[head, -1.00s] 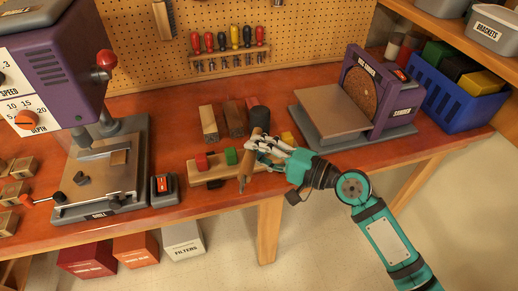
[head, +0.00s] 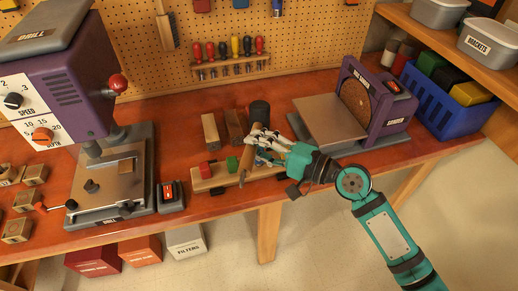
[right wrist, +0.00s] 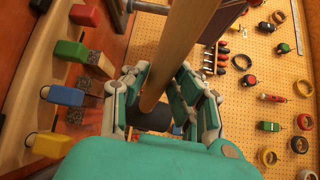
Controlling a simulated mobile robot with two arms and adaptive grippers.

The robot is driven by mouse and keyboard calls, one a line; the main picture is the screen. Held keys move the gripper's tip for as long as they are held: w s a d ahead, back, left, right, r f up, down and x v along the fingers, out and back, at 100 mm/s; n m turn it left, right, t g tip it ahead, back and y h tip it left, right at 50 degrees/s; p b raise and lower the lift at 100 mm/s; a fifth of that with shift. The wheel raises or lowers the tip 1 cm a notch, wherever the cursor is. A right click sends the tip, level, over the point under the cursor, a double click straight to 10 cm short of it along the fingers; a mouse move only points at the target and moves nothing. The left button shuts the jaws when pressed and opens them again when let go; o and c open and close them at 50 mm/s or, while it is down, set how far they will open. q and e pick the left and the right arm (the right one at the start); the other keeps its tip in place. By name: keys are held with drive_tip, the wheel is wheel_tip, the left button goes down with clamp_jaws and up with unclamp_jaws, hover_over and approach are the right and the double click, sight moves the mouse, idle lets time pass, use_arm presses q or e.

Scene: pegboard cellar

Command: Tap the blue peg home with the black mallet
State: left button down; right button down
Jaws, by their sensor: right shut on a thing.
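My right gripper (head: 262,145) is shut on the wooden handle of the black mallet (head: 259,112). The handle slants above the peg board, with the black head at its far upper end. In the right wrist view the handle (right wrist: 178,50) runs between the fingers and the black head (right wrist: 150,118) is partly covered. The blue peg (right wrist: 66,96) stands in the pale wooden peg board (head: 207,186), between the green peg (right wrist: 72,50) and the yellow peg (right wrist: 52,145). The red peg (head: 207,170) is at the left end. The mallet looks apart from the blue peg. My left gripper is out of view.
Wooden blocks (head: 211,131) lie behind the peg board. A purple drill press (head: 60,80) stands left, with a small switch box (head: 171,196) beside it. A purple sander (head: 371,110) and blue crate (head: 440,108) stand right. The bench front is mostly clear.

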drive_tip(key=shift+r, duration=0.45)
wheel_tip(320, 180, down, 8)
drive_tip(key=b, duration=0.7)
wheel_tip(320, 180, up, 6)
drive_tip(key=p, duration=0.5)
drive_tip(key=shift+f, duration=0.2)
drive_tip(key=shift+p, duration=0.3)
